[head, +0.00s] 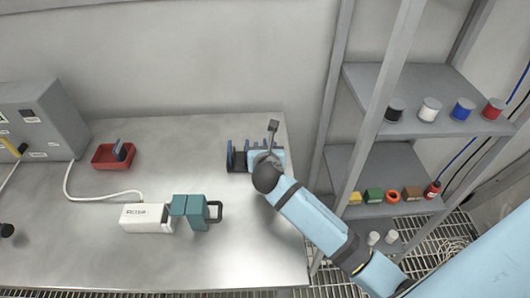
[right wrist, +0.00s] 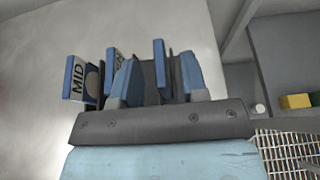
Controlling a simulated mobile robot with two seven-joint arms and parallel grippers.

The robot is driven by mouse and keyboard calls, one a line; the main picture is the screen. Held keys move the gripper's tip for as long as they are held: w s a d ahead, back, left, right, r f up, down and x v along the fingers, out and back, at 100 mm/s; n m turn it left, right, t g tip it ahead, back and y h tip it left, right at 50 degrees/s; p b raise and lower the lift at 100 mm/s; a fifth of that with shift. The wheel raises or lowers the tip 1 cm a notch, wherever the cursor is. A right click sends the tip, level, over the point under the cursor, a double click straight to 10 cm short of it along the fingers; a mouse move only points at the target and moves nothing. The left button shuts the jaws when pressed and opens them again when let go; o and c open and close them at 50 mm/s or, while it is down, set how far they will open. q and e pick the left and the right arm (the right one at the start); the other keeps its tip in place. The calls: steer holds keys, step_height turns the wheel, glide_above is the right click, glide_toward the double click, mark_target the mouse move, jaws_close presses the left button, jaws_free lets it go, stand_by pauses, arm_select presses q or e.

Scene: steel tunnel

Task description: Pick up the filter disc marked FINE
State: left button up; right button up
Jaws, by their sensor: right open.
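Several blue-edged filter discs stand upright side by side in a dark rack (head: 233,160) near the back right of the bench. In the right wrist view, the leftmost disc (right wrist: 77,80) reads MID. A second disc (right wrist: 111,62) has a partly hidden label. A third disc (right wrist: 159,65) is seen nearly edge-on, its marking not visible; I cannot read FINE anywhere. My right gripper (head: 264,152) is over the rack's right end. In the right wrist view its open fingers (right wrist: 159,78) stand on either side of the third disc, with gaps visible. My left gripper is not in view.
A red tray (head: 103,161) holding a blue item, a white box (head: 143,218) with a hose, and a teal device (head: 190,209) stand on the bench (head: 90,250). Grey shelves (head: 440,75) with small jars rise at right. The bench's front middle is clear.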

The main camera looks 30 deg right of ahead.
steer(key=shift+x, duration=1.55)
steer(key=shift+s, duration=0.1)
jaws_close()
